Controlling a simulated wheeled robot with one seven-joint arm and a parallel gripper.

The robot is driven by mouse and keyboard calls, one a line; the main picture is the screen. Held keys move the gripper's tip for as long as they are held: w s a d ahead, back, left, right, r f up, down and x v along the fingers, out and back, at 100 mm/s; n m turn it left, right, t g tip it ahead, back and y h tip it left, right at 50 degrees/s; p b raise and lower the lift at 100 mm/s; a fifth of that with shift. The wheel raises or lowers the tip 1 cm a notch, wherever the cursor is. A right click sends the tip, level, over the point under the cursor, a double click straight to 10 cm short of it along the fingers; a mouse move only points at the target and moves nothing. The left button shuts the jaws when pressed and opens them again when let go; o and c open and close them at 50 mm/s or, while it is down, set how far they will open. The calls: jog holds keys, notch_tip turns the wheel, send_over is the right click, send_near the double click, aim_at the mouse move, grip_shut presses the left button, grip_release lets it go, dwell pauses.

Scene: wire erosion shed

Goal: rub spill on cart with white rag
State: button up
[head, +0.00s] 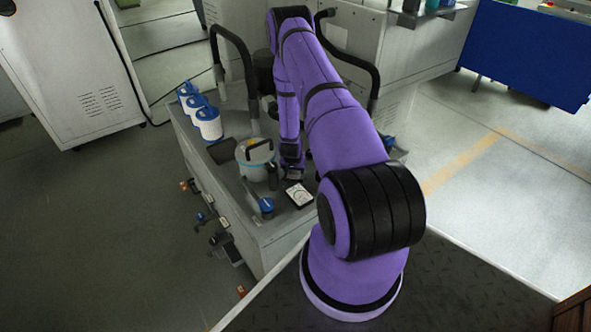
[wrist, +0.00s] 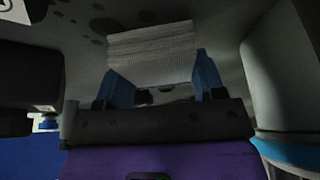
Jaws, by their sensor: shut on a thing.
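The white rag (wrist: 150,52) is a ribbed, folded pad between the blue fingertips of my gripper (wrist: 162,78) in the wrist view. My gripper is shut on it. The spill (wrist: 108,27) shows as several dark spots on the grey cart top, around and beyond the rag's far edge; the rag may cover part of it. I cannot tell whether the rag touches the surface. In the head view the cart (head: 262,238) stands ahead, and my gripper (head: 292,168) is low over its top. The rag and spill are hidden there.
A grey canister with a blue band (head: 255,160) stands close left of my gripper. A square dial gauge (head: 299,194) lies near the front edge. Dark curved handles (head: 232,50) rise behind. Open floor lies right.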

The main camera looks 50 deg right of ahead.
jog(key=shift+w+d+r, duration=0.25)
jog(key=shift+w+d, duration=0.05)
jog(key=shift+w, duration=0.15)
jog(key=shift+w+r, duration=0.1)
jog(key=shift+r, duration=0.35)
notch_tip(320, 180, up, 2)
jog(key=shift+d+r, duration=0.1)
jog(key=shift+d, duration=0.05)
jog(key=shift+d+v, duration=0.1)
jog(key=shift+v, duration=0.55)
jog(key=shift+d+v, duration=0.15)
jog(key=shift+v, duration=0.5)
jog(key=shift+a+r, duration=0.1)
jog(key=shift+r, duration=0.1)
jog(key=shift+r, duration=1.4)
jog(key=shift+f, duration=0.15)
